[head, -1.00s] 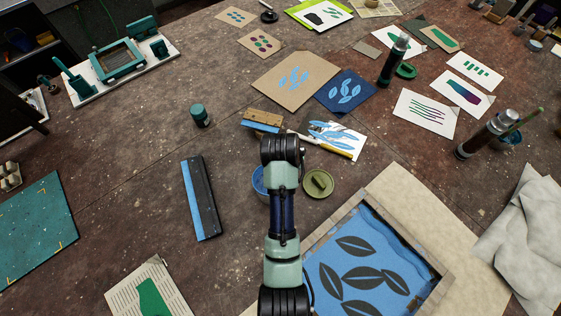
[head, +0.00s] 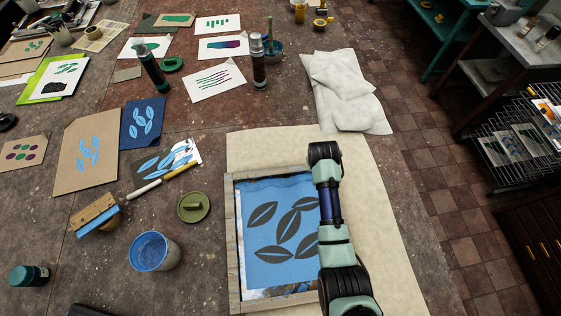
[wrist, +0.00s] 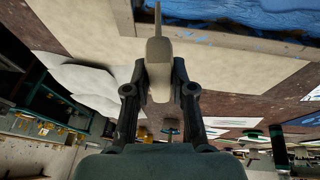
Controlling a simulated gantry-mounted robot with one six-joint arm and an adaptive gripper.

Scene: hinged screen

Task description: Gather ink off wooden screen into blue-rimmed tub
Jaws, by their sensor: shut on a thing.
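The wooden screen (head: 234,250) lies on pale paper, with blue ink (head: 275,190) and dark leaf shapes inside its frame. A corner of it also shows in the wrist view (wrist: 148,9), with blue ink (wrist: 240,22). The blue-rimmed tub (head: 155,252) stands open left of the screen with blue inside. My gripper (wrist: 160,88) is shut on a pale tool with a thin tip (wrist: 158,62), probably a spatula. The tip points toward the screen's edge; whether it touches is unclear. My arm hides the screen's right side and the gripper in the head view.
An olive lid (head: 194,206) lies between tub and screen. A wooden squeegee (head: 97,215) and yellow-handled tool (head: 150,187) lie to the left. Crumpled pale cloths (head: 342,88) lie behind the screen. Bare paper (head: 385,210) is clear at the right.

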